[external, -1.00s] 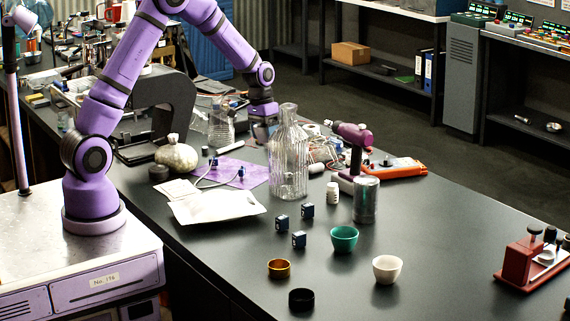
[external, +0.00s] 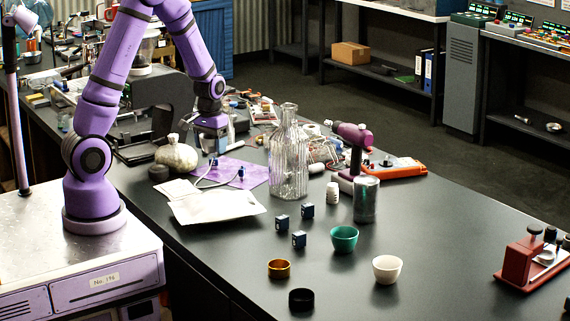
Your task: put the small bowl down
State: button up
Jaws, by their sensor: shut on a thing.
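My gripper (external: 211,148) hangs low over the far side of the dark bench, just behind the purple cloth (external: 236,171). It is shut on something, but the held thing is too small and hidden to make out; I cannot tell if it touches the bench. Two small cup-like bowls stand upright on the near bench, far from my gripper: a green one (external: 344,241) and a white one (external: 387,270).
A tall ribbed glass bottle (external: 289,165) stands right of my gripper. The bench's front right is mostly clear.

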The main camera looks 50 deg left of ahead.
aim_at(212, 186)
jog(key=shift+f, duration=5.45)
jog(key=shift+f, duration=0.1)
jog(key=o, duration=1)
jog(key=shift+o, duration=0.2)
